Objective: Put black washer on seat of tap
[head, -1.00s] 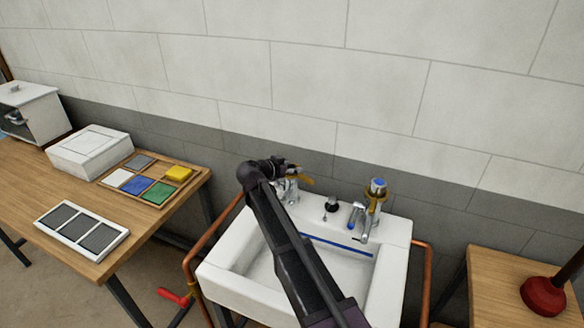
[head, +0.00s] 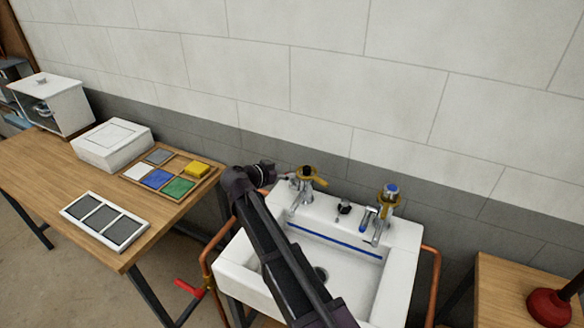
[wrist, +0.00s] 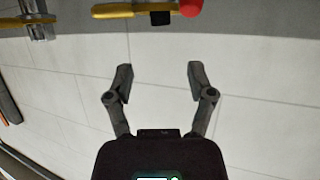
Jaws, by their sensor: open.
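Two chrome taps stand on the back ledge of the white sink in the head view. The left tap (head: 306,180) has a yellow, brass-like top with an arm out to the right. The right tap (head: 390,200) has a blue cap and a yellow collar. A small black round piece (head: 344,207) is on the ledge between them; I cannot tell whether it is the black washer. My gripper (head: 268,173) is just left of the left tap. In the wrist view my gripper (wrist: 160,73) is open and empty, with wall behind the fingers.
The wrist view shows a yellow bar (wrist: 120,10) with a black block and red knob (wrist: 190,8). A wooden table (head: 60,165) at left holds a white box (head: 112,146), a compartment tray (head: 140,171) and a frame. A plunger (head: 548,306) stands on the right table. Copper pipes flank the sink.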

